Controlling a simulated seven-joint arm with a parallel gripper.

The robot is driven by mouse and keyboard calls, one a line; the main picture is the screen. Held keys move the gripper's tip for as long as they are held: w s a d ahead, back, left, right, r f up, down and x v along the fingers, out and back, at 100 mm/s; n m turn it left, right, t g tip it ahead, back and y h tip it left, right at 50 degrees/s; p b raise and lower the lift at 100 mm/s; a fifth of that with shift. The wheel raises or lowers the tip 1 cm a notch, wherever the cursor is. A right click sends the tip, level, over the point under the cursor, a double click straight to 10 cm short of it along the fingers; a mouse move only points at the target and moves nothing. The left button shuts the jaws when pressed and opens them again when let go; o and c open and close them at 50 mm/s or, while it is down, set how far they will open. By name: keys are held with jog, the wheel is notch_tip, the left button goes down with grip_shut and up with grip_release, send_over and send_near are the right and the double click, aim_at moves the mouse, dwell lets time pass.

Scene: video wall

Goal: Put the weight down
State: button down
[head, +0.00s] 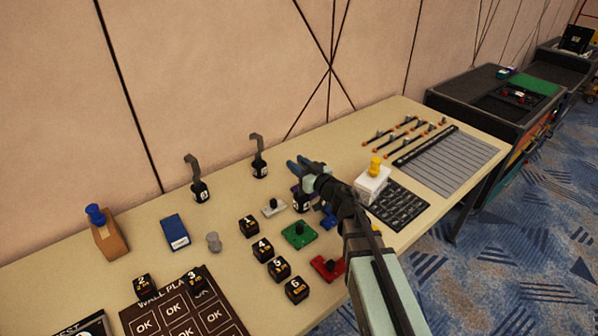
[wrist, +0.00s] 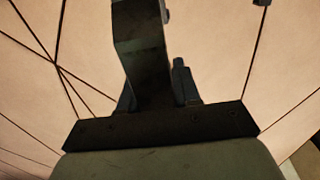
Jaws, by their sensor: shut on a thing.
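My gripper (head: 299,167) is over the middle of the table, its blue fingertips pointing away toward the wall. A dark bent metal strip (wrist: 140,50), likely the hook of the weight, rises from between the jaws in the wrist view, and the jaws are shut on it. A dark block with a pale mark (head: 301,197), likely the weight's body, shows just below the gripper; I cannot tell whether it touches the table. Two similar black hooked weights, a left one (head: 200,191) and a right one (head: 259,167), stand upright near the wall. My arm hides part of the table.
The table (head: 105,262) holds several black numbered blocks (head: 263,249), a green switch base (head: 299,235), a red one (head: 325,268) and a white one (head: 273,208). A white box (head: 371,187) with a yellow knob stands right of my gripper. The table's back strip between the hooked weights is clear.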

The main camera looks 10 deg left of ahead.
notch_tip(320, 180, up, 17)
dwell(0.8)
jog(key=shift+a, duration=0.15)
jog(key=s+a+f+n+g+y, duration=0.1)
jog(key=s+a+n+g, duration=0.15)
jog(key=s+a, duration=0.75)
jog(key=s+a+f+n+g+y, duration=0.1)
jog(key=s+a+g+y, duration=0.2)
jog(key=a, duration=1.3)
jog(key=s+a+f+n+g, duration=0.1)
jog(key=s+a+n+g, duration=0.15)
jog(key=s+a, duration=0.75)
jog(key=w+a+f+m+t, duration=0.1)
jog(key=w+a+f+t, duration=0.1)
jog(key=w+f, duration=0.3)
jog(key=shift+w+a+f, duration=0.15)
jog(key=shift+w+f, duration=0.05)
jog(key=shift+f, duration=2)
